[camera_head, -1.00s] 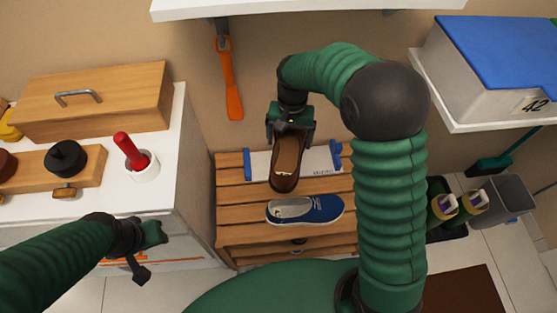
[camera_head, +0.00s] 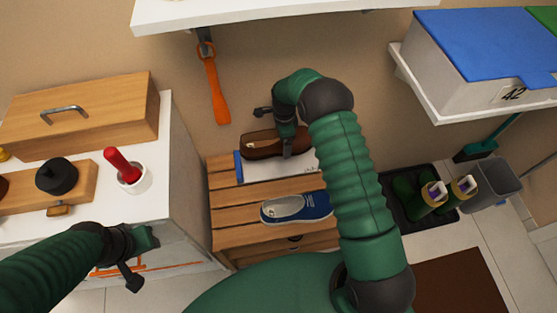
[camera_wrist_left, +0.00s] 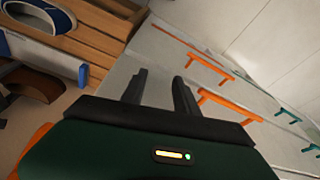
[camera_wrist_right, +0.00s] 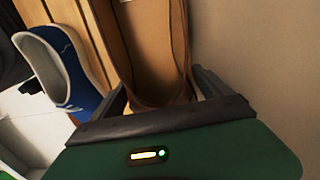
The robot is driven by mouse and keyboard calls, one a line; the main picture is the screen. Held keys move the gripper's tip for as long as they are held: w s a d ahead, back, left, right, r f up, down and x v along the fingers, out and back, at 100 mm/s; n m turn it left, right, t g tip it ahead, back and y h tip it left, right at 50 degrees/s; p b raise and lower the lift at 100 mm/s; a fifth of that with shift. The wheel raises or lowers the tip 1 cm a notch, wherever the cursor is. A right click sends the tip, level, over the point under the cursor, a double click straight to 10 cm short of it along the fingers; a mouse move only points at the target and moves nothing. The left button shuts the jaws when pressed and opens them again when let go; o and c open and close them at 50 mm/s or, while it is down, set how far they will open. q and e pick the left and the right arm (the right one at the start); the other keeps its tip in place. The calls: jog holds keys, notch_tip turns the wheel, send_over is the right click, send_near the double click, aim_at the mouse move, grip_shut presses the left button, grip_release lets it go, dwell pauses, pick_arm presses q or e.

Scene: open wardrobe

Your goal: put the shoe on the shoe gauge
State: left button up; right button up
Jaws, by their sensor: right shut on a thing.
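My right gripper (camera_head: 287,146) is shut on the brown shoe from above. In the right wrist view the shoe (camera_wrist_right: 155,50) fills the space between the fingers. Whether the shoe touches the gauge is hard to tell. My left gripper (camera_head: 146,258) is empty, with its fingers apart, in front of the white cabinet; its fingers (camera_wrist_left: 158,92) also show in the left wrist view.
A blue shoe (camera_head: 296,207) lies on the wooden bench (camera_head: 235,232) in front of the gauge. An orange shoehorn (camera_head: 216,85) hangs on the wall. A white shelf (camera_head: 270,14) is above. Green boots (camera_head: 425,190) stand on a dark tray at right.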

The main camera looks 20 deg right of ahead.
aim_at(282, 161)
notch_tip(282, 161, down, 10)
jog(key=shift+f+b, duration=0.2)
jog(key=shift+b, duration=0.9)
jog(key=o, duration=1.7)
notch_tip(282, 161, up, 12)
jog(key=p, duration=0.2)
jog(key=shift+p, duration=0.35)
jog(key=s+r+n, duration=0.1)
jog(key=a+r+n, duration=0.1)
jog(key=r, duration=0.1)
jog(key=s+a+r+n, duration=0.1)
jog(key=r, duration=0.1)
jog(key=shift+s+r+n+t, duration=0.25)
jog(key=shift+s+n+t, duration=0.05)
jog(key=shift+n, duration=0.1)
jog(key=s+a+r+n, duration=0.2)
jog(key=s+r+n, duration=0.1)
jog(key=s+n, duration=0.2)
jog(key=s+a+r+n+t, duration=0.1)
jog(key=s+a+r+n, duration=0.1)
jog(key=s+n, duration=0.4)
jog(key=s+a+r+n+t, duration=0.1)
jog(key=s+r+n, duration=0.4)
jog(key=s, duration=0.5)
jog(key=shift+a+r+n, duration=0.1)
jog(key=shift+a+n, duration=0.2)
jog(key=shift+a, duration=0.5)
jog(key=shift+w, duration=0.1)
